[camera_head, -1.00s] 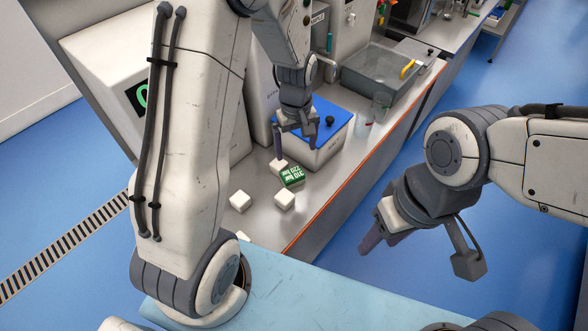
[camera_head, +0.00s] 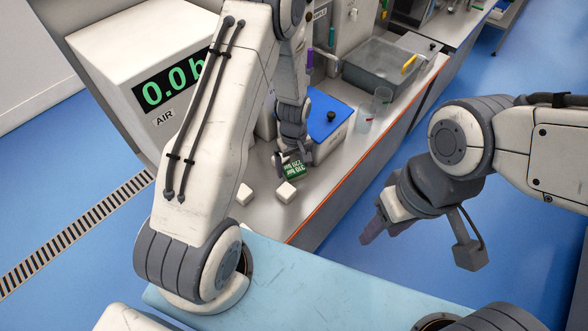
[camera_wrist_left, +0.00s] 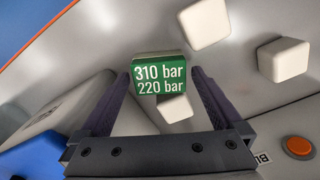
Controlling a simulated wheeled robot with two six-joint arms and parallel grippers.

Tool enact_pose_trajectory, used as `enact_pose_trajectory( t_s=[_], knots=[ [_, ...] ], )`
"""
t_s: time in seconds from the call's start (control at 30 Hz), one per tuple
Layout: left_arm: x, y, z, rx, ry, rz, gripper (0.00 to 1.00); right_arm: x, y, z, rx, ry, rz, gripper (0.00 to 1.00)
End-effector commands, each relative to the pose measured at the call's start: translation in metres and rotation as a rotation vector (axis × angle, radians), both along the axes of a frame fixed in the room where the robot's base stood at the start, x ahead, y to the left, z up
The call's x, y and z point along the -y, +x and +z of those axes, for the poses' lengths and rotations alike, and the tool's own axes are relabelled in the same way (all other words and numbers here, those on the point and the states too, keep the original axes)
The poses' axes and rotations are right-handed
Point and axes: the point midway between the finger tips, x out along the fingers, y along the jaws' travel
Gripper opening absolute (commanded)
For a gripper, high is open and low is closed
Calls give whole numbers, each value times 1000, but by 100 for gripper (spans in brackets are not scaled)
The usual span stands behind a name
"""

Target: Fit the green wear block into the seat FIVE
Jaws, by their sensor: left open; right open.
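The green wear block (camera_head: 293,170), with white "310 bar 220 bar" lettering, is on the grey bench. In the left wrist view the green block (camera_wrist_left: 160,72) shows between the fingertips of my left gripper (camera_wrist_left: 161,76). Gaps show between the block and both fingers, so the gripper is open around it and not holding it. In the head view my left gripper (camera_head: 291,150) hangs just above and behind the block. My right gripper (camera_head: 377,228) is open and empty, out over the blue floor. I cannot make out the seat FIVE in these frames.
White blocks (camera_head: 286,192) (camera_head: 244,194) lie on the bench near the green one; another white block (camera_wrist_left: 174,108) is just behind it in the wrist view.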

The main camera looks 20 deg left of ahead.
Motion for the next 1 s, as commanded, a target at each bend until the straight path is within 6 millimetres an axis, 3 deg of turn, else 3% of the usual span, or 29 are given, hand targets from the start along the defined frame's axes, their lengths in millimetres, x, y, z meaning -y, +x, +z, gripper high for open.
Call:
enact_pose_trajectory(
  t_s=[0.23,0.27,0.43,0.5,0.77,1.0],
  knots=[
    [0,0,-2,1,0,-1,100,0,0,0,0,0,0,50],
    [0,0,-2,1,0,-1,92,0,0,0,0,0,0,50],
    [0,0,-2,1,0,-1,27,0,0,0,0,0,0,50],
    [0,0,-2,1,0,-1,9,0,0,0,0,0,0,50],
    [0,1,0,3,0,-1,9,0,0,-1,0,0,0,50],
    [0,2,19,7,0,-1,9,0,0,-7,0,0,0,50]
  ],
)
